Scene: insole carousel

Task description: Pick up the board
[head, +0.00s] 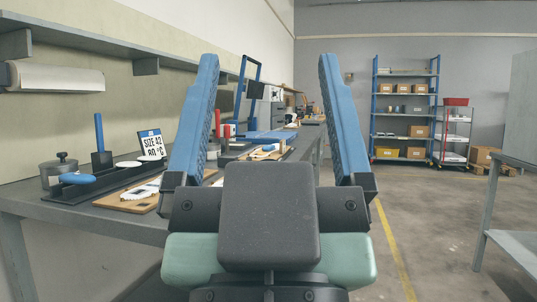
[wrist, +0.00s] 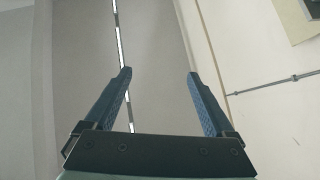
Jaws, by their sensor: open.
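A flat tan wooden board (head: 125,204) lies on the workbench (head: 60,205) at the left in the head view. A pale, jagged-edged item lies on top of it, and my gripper hides its right part. My gripper (head: 268,60) stands raised close in front of the head camera, with its two blue fingers pointing up and wide apart. It is open and empty, to the right of the board and apart from it. The wrist view shows the open fingers (wrist: 158,74) against bare walls and ceiling; the board is not in that view.
A black tray (head: 85,190) with a blue-handled tool lies left of the board, beside a metal pot (head: 58,172) and a size sign (head: 151,145). Farther back are a blue frame (head: 250,90) and shelving (head: 405,110). Open floor lies right of the bench.

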